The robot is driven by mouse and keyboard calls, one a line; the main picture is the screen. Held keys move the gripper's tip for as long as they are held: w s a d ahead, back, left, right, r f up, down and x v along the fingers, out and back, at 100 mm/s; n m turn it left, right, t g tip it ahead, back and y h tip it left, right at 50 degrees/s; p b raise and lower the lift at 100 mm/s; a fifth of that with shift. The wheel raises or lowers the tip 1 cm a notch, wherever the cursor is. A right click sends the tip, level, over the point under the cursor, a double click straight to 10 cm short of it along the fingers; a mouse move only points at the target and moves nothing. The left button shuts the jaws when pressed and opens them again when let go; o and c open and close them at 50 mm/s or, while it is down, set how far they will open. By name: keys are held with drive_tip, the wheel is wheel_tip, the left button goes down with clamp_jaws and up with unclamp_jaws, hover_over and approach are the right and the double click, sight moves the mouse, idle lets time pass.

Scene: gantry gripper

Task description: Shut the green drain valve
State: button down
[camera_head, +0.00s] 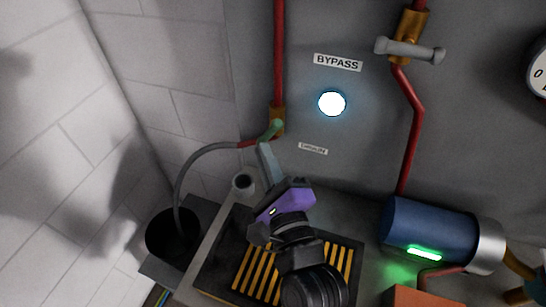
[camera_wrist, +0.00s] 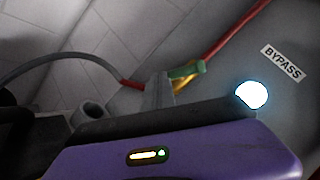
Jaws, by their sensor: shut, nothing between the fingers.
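The green drain valve handle (camera_head: 270,131) sits on a brass valve body (camera_head: 278,114) at the bottom of a vertical red pipe. The handle slants down and left from the body. In the wrist view the green handle (camera_wrist: 186,69) shows just right of my fingers, with brass behind it. My purple gripper (camera_head: 264,148) is shut and empty, with its grey fingertips right by the lower end of the handle. In the wrist view the fingers (camera_wrist: 158,88) overlap part of the brass valve. I cannot tell whether they touch the handle.
A grey hose (camera_head: 196,157) runs from the valve into a black bucket (camera_head: 172,238). A short grey cup-like tube (camera_head: 243,184) stands left of my gripper. A yellow-slatted grate (camera_head: 255,272) lies below. A blue cylinder (camera_head: 428,230) and another red pipe (camera_head: 416,120) are at right.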

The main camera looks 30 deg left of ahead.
drive_tip(key=shift+a+m+t, duration=0.25)
drive_tip(key=shift+m+t, duration=0.15)
drive_tip(key=shift+m, duration=0.2)
drive_tip(key=shift+s+a+r+p, duration=0.2)
drive_tip(key=shift+a+p, duration=0.35)
drive_tip(key=shift+p, duration=0.6)
drive_tip(key=shift+s+a+r+p, duration=0.2)
drive_tip(key=shift+a+p, duration=0.35)
drive_tip(key=shift+p, duration=0.55)
drive_tip(key=b+v, duration=0.3)
drive_tip(key=v, duration=0.5)
drive_tip(key=shift+w, duration=0.15)
drive_tip(key=shift+d+f, duration=0.1)
drive_tip(key=shift+d, duration=0.1)
